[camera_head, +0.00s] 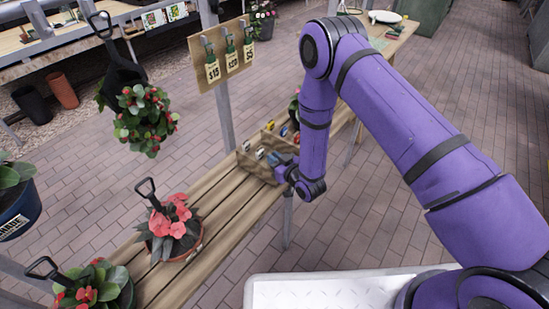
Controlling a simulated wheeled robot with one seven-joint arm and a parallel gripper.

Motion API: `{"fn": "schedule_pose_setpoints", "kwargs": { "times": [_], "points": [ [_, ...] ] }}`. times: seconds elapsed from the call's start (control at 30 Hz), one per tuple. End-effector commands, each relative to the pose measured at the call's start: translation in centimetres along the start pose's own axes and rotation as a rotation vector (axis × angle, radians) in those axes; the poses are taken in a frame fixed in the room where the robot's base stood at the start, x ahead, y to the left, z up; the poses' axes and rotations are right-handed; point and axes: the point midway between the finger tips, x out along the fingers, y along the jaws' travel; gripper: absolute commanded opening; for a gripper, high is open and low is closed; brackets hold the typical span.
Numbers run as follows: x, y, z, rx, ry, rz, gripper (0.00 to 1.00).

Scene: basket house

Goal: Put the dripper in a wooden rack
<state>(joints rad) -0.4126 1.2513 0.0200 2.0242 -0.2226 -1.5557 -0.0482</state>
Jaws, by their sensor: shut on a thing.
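The wooden rack (262,171) is a small divided box at the far end of the slatted bench. Several small items stand in its compartments, among them white-and-dark ones (259,153) on the left and blue and orange ones (283,131) at the back. My gripper (277,161) is at the rack's right front side, pointing down-left, its tip over or at the rack's edge. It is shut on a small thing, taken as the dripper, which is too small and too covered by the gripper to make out. I cannot tell whether it touches the rack.
The slatted bench (200,207) holds a pot of pink flowers (172,228) and another potted plant (95,289). A hanging plant (145,120) is left. Brick floor right of the bench is clear.

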Motion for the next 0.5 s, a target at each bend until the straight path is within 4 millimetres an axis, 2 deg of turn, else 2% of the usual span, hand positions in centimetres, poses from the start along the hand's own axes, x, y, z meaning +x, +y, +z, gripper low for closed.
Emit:
{"fn": "schedule_pose_setpoints", "kwargs": {
  "times": [0.07,0.1,0.2,0.5],
  "points": [
    [0.00,0.00,-0.02,0.000,0.000,0.000,0.00],
    [0.00,0.00,-0.02,0.000,0.000,0.000,0.21],
    [0.00,0.00,-0.03,0.000,0.000,0.000,0.44],
    [-0.12,0.01,-0.02,0.000,0.000,0.000,0.44]
  ]
}}
